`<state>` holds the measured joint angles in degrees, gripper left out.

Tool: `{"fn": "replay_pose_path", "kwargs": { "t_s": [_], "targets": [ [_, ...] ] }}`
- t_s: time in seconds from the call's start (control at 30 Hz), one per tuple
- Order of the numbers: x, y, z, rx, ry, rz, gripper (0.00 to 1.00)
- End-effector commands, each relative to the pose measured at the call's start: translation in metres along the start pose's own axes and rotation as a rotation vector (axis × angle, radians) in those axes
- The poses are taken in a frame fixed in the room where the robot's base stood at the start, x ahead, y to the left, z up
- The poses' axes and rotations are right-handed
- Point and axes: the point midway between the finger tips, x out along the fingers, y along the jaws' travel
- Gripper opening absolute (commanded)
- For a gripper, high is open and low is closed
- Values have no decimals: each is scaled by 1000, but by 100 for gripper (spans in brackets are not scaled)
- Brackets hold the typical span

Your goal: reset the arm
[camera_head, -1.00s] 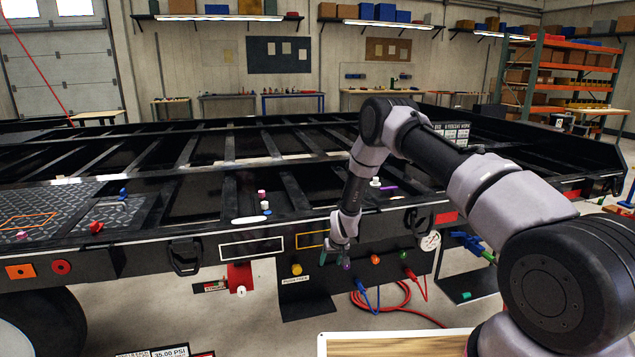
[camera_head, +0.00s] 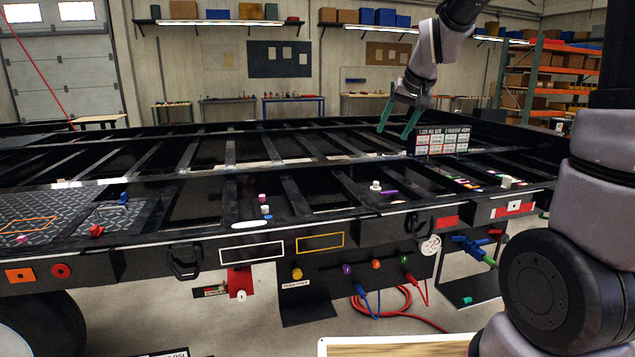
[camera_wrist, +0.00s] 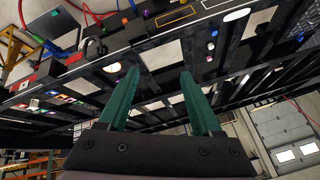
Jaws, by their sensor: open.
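My gripper (camera_head: 398,119) hangs in the upper right part of the head view, above the trailer frame (camera_head: 330,236). Its two green fingers point down and stand apart with nothing between them. In the wrist view my gripper (camera_wrist: 160,82) also shows open and empty, and the trailer frame (camera_wrist: 165,54) lies beyond the fingers. The gripper touches nothing that I can see.
A labelled sign board (camera_head: 440,141) stands on the trailer just right of my gripper. The trailer's front edge carries coloured knobs (camera_head: 376,264) and hoses (camera_head: 400,297). An orange shelf rack (camera_head: 545,75) stands at the back right. The air above the trailer's left half is clear.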

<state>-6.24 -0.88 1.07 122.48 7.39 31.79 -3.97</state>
Motion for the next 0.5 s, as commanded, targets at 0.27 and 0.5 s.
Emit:
{"fn": "replay_pose_path", "kwargs": {
  "t_s": [0.27,0.5],
  "targets": [
    [-116,28,71,93,48,-2,66],
    [-170,48,141,165,74,-4,66]
  ]
}}
